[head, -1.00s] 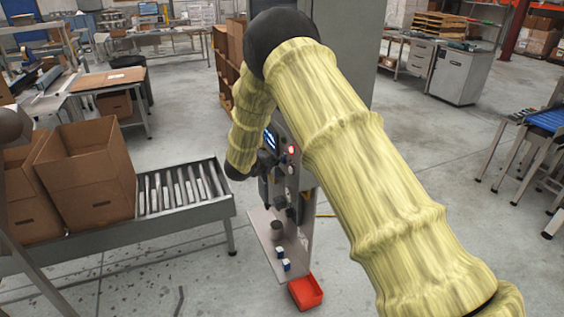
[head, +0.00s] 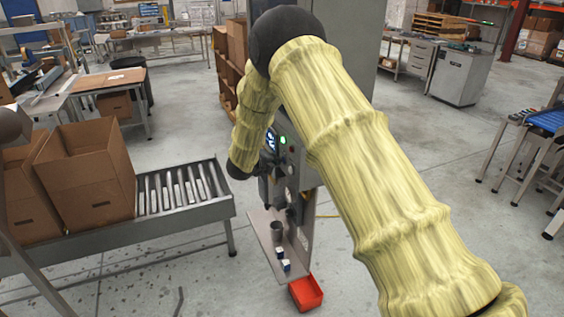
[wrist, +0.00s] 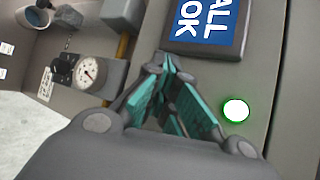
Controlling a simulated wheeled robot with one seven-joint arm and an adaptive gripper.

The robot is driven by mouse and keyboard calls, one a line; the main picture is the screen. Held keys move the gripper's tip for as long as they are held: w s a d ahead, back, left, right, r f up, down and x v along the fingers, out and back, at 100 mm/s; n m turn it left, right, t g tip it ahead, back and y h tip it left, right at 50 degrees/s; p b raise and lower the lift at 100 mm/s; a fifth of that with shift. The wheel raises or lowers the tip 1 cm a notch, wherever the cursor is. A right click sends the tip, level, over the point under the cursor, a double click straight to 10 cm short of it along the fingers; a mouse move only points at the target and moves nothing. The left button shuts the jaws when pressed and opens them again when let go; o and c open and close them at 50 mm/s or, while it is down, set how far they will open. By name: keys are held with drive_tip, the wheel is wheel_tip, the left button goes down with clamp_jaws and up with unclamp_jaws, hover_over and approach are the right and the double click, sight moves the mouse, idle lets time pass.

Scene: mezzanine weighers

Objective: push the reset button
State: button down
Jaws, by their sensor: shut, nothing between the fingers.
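A grey machine panel stands beyond my arm in the head view. Its blue display (head: 270,140) is partly covered; in the wrist view the display (wrist: 207,22) reads "ALL OK". A round lamp (head: 283,140) glows green; in the wrist view the lamp (wrist: 236,110) is white with a green rim, right of my fingers. My gripper (wrist: 168,66) is shut and empty, its teal-padded fingertips in front of the panel beside the display. I cannot make out the reset button; my fingers may hide it. Contact with the panel cannot be told.
A dial gauge (wrist: 91,72) and a grey cup (wrist: 35,18) show at the left of the wrist view. A red bin (head: 306,293) is on the floor below the machine. A roller conveyor (head: 140,225) with open cardboard boxes (head: 85,175) stands to the left.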

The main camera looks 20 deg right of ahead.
idle(0.5)
drive_tip(key=shift+a, duration=0.8)
drive_tip(key=shift+b, duration=0.3)
drive_tip(key=shift+s+a+b, duration=0.1)
drive_tip(key=shift+a+b, duration=0.3)
drive_tip(key=shift+a, duration=2.1)
